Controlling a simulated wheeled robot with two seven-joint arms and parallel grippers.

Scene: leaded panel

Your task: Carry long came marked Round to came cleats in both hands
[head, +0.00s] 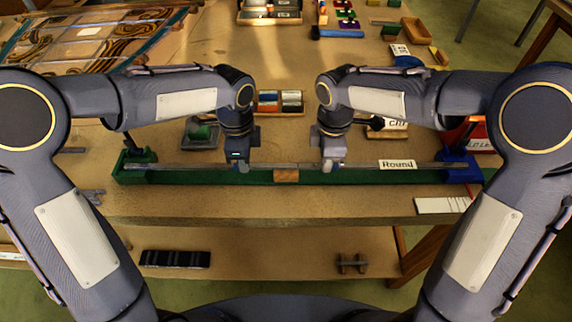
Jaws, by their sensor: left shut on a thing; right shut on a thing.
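The long came (290,165) is a thin grey strip running left to right across the near part of the bench. A white label reading "Round" (397,164) shows near its right end. My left gripper (241,168) is shut on the came left of its middle. My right gripper (327,168) is shut on it right of the middle. A long green holder (220,177) with a wooden block (286,176) at its centre lies directly below. I cannot tell whether the came rests on it or is just above. I cannot make out the came cleats for certain.
A dark green block (133,160) stands at the holder's left end and a blue block (460,168) at its right. Behind are a rack of coloured spools (280,101) and a grey tray (200,134). A leaded panel (90,40) lies back left. A lower shelf (270,250) is below.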

